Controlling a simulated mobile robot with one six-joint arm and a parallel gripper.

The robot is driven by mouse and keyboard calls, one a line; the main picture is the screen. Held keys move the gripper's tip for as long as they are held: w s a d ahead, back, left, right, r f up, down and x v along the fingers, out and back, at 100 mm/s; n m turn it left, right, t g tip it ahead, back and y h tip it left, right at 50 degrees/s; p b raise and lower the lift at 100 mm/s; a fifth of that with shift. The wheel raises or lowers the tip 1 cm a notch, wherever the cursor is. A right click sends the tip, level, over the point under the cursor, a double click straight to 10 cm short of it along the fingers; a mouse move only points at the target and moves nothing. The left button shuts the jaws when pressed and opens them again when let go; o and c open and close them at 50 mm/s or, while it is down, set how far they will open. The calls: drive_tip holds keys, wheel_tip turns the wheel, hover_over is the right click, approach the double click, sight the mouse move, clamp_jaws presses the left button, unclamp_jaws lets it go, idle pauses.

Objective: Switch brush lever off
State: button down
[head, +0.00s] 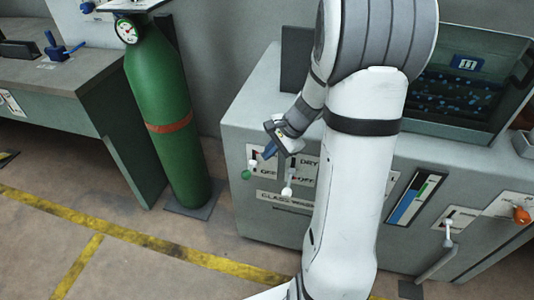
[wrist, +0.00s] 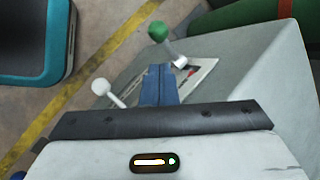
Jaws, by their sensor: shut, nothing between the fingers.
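A lever with a green knob (head: 246,174) sticks out from the left end of the grey machine's front, beside a plate with OFF lettering. A lever with a white knob (head: 287,190) is to its right, by a plate lettered DRY and OFF. No readable BRUSH label shows, so I cannot tell which lever it names. My gripper (head: 269,151) is shut and empty, just above and right of the green knob. In the wrist view my blue fingers (wrist: 158,85) are together, between the green knob (wrist: 158,31) and the white knob (wrist: 100,87), apart from both knobs.
The grey machine (head: 250,107) carries a glazed box (head: 470,85) on top. Another lever (head: 448,232) and an orange knob (head: 521,215) are at the right. A green gas cylinder (head: 160,110) stands left. Floor in front is open, with yellow lines (head: 120,237).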

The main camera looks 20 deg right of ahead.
sight(246, 175)
drive_tip(key=b+x, duration=0.1)
drive_tip(key=x, duration=0.6)
drive_tip(key=shift+a+f, duration=0.1)
